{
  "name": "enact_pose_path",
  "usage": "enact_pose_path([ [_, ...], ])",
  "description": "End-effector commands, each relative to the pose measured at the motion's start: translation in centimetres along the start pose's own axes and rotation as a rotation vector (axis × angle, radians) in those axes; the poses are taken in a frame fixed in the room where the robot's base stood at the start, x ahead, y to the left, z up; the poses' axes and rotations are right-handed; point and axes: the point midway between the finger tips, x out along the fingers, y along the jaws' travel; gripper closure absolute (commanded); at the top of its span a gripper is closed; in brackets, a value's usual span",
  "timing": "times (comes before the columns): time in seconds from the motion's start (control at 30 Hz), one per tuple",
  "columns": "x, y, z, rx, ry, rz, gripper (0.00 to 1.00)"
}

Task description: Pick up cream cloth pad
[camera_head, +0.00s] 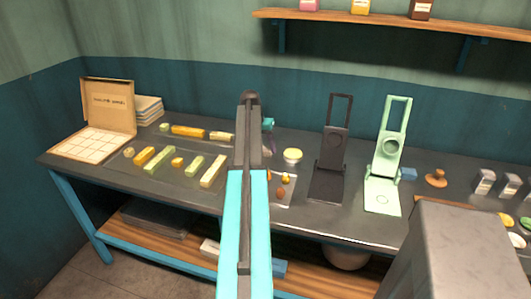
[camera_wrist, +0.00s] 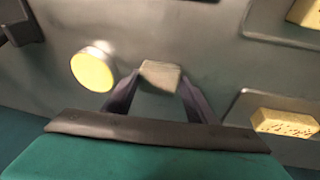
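The cream cloth pad (camera_wrist: 160,75) shows in the wrist view as a small, blurred grey-beige block at the tips of my gripper (camera_wrist: 160,84). One dark finger is against each side of it, with no clear gap, so the gripper looks shut on it. I cannot tell whether the pad is clear of the surface below. In the camera_head view my arm covers most of the gripper and the pad.
A round yellow-topped tin (camera_wrist: 92,68) stands left of the gripper; a yellow block (camera_wrist: 285,122) lies right. On the dark bench (camera_head: 225,205), a black folding stand (camera_head: 328,170) and a mint-green one (camera_head: 388,160) stand right of my arm. Several blocks lie left.

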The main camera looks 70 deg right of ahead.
Motion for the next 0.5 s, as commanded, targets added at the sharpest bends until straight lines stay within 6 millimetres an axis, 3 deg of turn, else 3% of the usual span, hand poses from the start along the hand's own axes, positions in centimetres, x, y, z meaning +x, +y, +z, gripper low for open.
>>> enact_pose_path([
  [0.5,-0.98,0.06,-0.29,-0.001,0.002,-0.001,0.71],
])
